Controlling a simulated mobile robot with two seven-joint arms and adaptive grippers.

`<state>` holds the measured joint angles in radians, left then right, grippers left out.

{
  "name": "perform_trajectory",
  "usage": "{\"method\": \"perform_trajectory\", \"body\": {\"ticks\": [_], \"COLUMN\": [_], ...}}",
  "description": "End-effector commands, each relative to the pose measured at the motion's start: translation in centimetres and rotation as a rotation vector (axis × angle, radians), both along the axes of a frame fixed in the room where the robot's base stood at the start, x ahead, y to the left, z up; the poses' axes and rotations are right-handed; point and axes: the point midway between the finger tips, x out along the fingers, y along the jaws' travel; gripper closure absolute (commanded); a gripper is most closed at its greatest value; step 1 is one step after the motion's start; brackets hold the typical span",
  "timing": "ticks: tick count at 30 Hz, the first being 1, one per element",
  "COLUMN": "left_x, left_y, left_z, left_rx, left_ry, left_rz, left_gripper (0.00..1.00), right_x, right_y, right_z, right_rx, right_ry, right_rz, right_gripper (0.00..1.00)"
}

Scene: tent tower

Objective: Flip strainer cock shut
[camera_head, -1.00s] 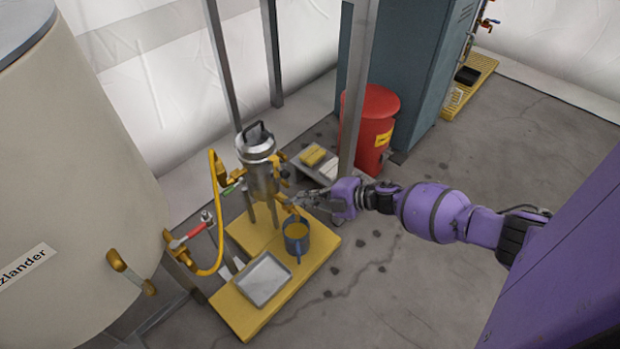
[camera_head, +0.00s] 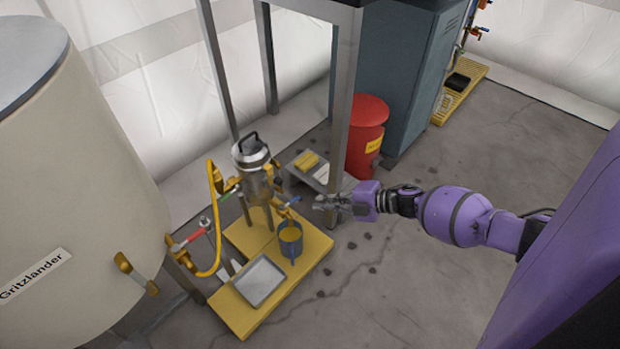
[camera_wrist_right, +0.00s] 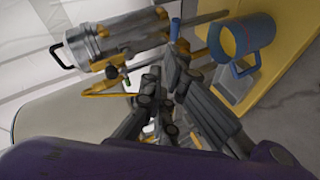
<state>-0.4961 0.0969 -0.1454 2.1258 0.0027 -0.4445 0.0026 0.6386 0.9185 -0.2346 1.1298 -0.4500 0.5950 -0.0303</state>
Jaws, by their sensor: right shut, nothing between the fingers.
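The strainer (camera_head: 254,178) is a steel canister with a black top handle, standing on legs on a yellow platform (camera_head: 310,249). A brass cock (camera_head: 281,206) with a blue lever (camera_head: 293,200) sits low on its right side, above a blue jug (camera_head: 290,241) of amber liquid. The lever sticks out sideways from the cock. My right gripper (camera_head: 322,203) is shut and empty, just right of the lever and apart from it. In the right wrist view its dark fingers (camera_wrist_right: 167,72) cover part of the scene, with the strainer (camera_wrist_right: 115,40) to the left and the jug (camera_wrist_right: 243,42) to the right.
A grey tray (camera_head: 260,281) lies on the platform. A steel post (camera_head: 342,110) stands behind my right gripper, with a red bin (camera_head: 367,135) behind it. A big beige tank (camera_head: 75,170) with a red-handled valve (camera_head: 193,238) and yellow hose (camera_head: 216,230) is at left.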

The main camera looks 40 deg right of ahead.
Motion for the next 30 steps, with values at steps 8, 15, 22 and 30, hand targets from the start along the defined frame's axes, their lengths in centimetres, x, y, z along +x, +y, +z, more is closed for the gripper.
{"method": "perform_trajectory", "body": {"ticks": [8, 15, 22, 30], "left_x": [0.9, 0.9, 0.9, 0.9], "left_y": [-0.1, -0.1, -0.1, -0.1], "left_z": [0.9, 0.9, 0.9, 0.9], "left_rx": [-0.003, -0.002, -0.002, -0.001], "left_ry": [-0.021, -0.022, -0.022, -0.021], "left_rz": [0.003, 0.003, 0.003, 0.001], "left_gripper": [1.00, 1.00, 1.00, 1.00], "right_x": [-1.8, -1.9, -1.9, -1.5], "right_y": [-2.4, -2.6, -2.5, -3.3], "right_z": [1.3, 1.3, 1.3, 1.0], "right_rx": [0.000, -0.001, -0.001, -0.017], "right_ry": [-0.001, -0.001, -0.001, 0.008], "right_rz": [0.001, 0.000, 0.000, -0.038], "right_gripper": [1.00, 1.00, 1.00, 1.00]}}
